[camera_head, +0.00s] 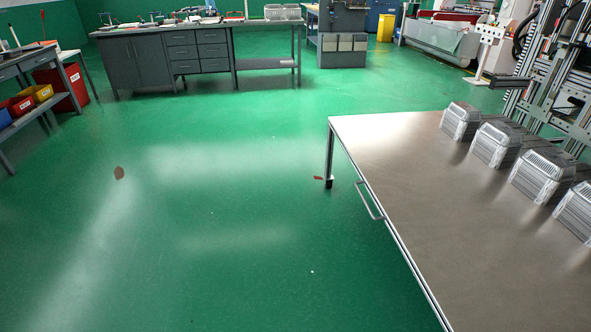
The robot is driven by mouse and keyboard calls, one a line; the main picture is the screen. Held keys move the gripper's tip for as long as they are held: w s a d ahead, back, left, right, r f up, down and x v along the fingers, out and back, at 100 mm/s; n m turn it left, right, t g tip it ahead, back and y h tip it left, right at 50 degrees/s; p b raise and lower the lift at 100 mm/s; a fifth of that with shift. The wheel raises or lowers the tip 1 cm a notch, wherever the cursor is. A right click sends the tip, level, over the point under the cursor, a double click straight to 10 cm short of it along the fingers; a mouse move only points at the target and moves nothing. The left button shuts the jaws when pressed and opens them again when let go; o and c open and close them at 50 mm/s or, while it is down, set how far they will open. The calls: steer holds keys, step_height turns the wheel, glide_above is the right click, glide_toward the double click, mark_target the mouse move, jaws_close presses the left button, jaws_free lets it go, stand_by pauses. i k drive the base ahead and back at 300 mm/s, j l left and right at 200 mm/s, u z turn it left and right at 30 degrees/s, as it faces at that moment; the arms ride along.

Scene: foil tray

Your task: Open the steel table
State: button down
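The steel table (424,190) stands at the right, with a bare brushed top and a thin frame. A bar handle (369,202) sticks out from its left side, below the top edge, near the far corner. One leg (329,160) shows at the far left corner. I cannot tell from this view whether a drawer or door sits behind the handle. My gripper is not in view.
Several stacks of foil trays (497,146) stand along the table's right side. Machinery (565,75) rises behind them. The green floor (200,220) left of the table is wide and clear. A grey workbench (200,55) stands far back, and shelves with coloured bins (41,93) stand at left.

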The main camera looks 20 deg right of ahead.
mark_target(485, 257)
steer(key=i+j+z, duration=0.1)
steer(key=j+z, duration=0.85)
steer(key=j+u, duration=0.1)
steer(key=u, duration=0.25)
steer(key=i+u, duration=0.15)
steer(key=u, duration=0.15)
steer(key=i+j+u, duration=0.1)
steer(key=u, duration=0.25)
steer(key=i+j+u, duration=0.2)
steer(key=i+u, duration=0.2)
steer(key=i+z, duration=1.05)
steer(key=i+j, duration=0.05)
